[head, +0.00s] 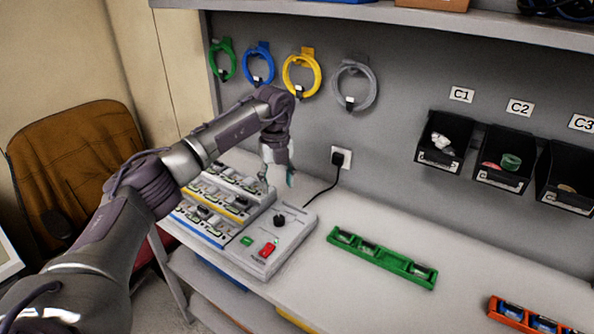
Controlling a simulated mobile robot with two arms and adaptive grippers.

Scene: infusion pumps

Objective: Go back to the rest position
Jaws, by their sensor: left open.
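My left arm reaches in from the lower left. Its gripper (277,180) hangs pointing down over the back right of the tiered pump station (268,250) on the workbench. The jaws look open, with nothing seen between them. The gripper is small in view, and the arm hides part of the station's left and back. The station has rows of small units with blue and yellow front strips, and a control panel with a black knob (280,220), a green button (246,240) and a red switch (267,249). My right gripper is not in view.
A green rack (382,257) and an orange rack (530,318) lie on the white bench. Black bins (443,140) and coiled cables (302,73) hang on the wall. A black plug (338,158) sits in a socket. A brown chair (80,160) stands left. The bench between station and green rack is clear.

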